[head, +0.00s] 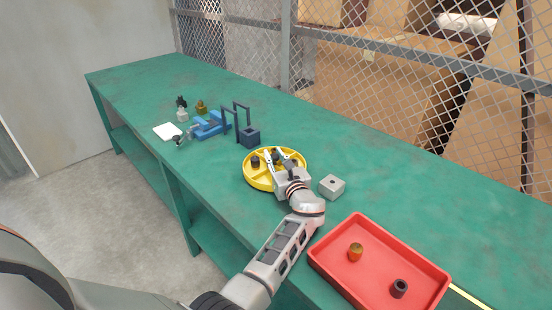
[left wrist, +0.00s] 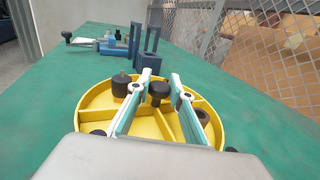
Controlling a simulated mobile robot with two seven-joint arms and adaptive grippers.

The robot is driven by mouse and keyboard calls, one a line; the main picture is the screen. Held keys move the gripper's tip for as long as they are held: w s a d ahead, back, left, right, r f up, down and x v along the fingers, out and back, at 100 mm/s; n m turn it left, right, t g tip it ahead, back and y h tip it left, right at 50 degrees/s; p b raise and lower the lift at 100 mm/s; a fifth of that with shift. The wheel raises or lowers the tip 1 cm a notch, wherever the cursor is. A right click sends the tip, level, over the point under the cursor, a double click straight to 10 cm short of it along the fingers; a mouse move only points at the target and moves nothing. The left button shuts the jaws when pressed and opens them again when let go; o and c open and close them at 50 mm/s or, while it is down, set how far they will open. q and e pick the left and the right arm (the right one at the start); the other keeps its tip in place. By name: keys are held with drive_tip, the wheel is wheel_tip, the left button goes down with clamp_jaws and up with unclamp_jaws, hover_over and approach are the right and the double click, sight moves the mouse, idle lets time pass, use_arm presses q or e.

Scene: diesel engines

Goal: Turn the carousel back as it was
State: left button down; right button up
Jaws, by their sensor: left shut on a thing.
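The yellow carousel (head: 249,177) is a round tray with raised dividers, lying on the green bench; it also fills the middle of the left wrist view (left wrist: 98,99). My left gripper (head: 276,157) reaches over it, shut on a dark knob (left wrist: 159,90) near the carousel's middle. A dark round part (head: 255,161) sits in a left compartment and shows beside the left finger in the left wrist view (left wrist: 121,84). Another dark ring-like part (left wrist: 202,117) lies in a right compartment, partly behind the right finger. My right gripper is not in view.
A grey block with a hole (head: 332,187) stands right of the carousel. A red tray (head: 325,270) with two small cylinders is nearer. A blue vise (head: 210,125), a dark blue holder (head: 249,137) and a white pad (head: 167,131) stand farther left. A mesh fence borders the bench's back.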

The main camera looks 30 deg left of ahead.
sight(275, 156)
use_arm(q)
drive_tip(key=shift+a+r, duration=0.1)
drive_tip(key=shift+r, duration=0.25)
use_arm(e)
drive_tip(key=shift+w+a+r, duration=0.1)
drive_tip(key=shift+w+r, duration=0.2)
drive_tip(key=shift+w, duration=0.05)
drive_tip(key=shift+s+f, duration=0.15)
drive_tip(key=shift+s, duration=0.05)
use_arm(q)
drive_tip(key=c, duration=1.9)
unclamp_jaws()
drive_tip(key=shift+o, duration=0.6)
drive_tip(key=shift+f, duration=0.2)
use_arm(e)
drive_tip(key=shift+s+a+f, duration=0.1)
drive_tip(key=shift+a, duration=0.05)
use_arm(q)
wheel_tip(275, 156, up, 10)
